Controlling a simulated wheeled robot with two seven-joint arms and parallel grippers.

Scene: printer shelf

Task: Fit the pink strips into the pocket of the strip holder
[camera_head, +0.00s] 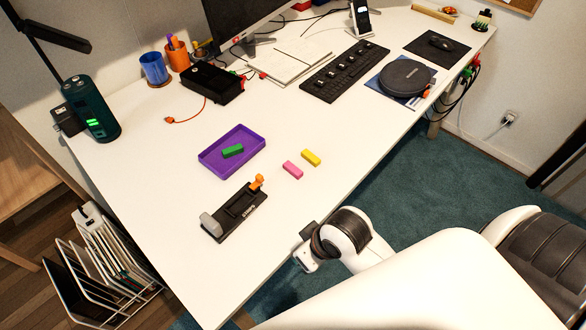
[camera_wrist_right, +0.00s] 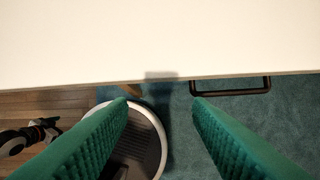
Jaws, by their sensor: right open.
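One pink strip (camera_head: 292,170) lies flat on the white desk, just left of and nearer than a yellow strip (camera_head: 311,158). The black strip holder (camera_head: 237,212) lies to the left of the pink strip, with a grey block at its near end and an orange piece at its far end. I cannot make out its pocket clearly. My right gripper has green ridged fingers, spread apart and empty in the right wrist view (camera_wrist_right: 160,103), at the desk's front edge. In the head view my right arm is beside that edge, apart from the strips. My left gripper is not in view.
A purple tray (camera_head: 213,168) behind the holder holds a green strip (camera_head: 233,150). A keyboard (camera_head: 344,72), a black box (camera_head: 213,83) and a dark green cylinder (camera_head: 91,109) stand farther back. Desk around the holder is clear. The desk's front edge (camera_wrist_right: 230,74) is close to my right fingers.

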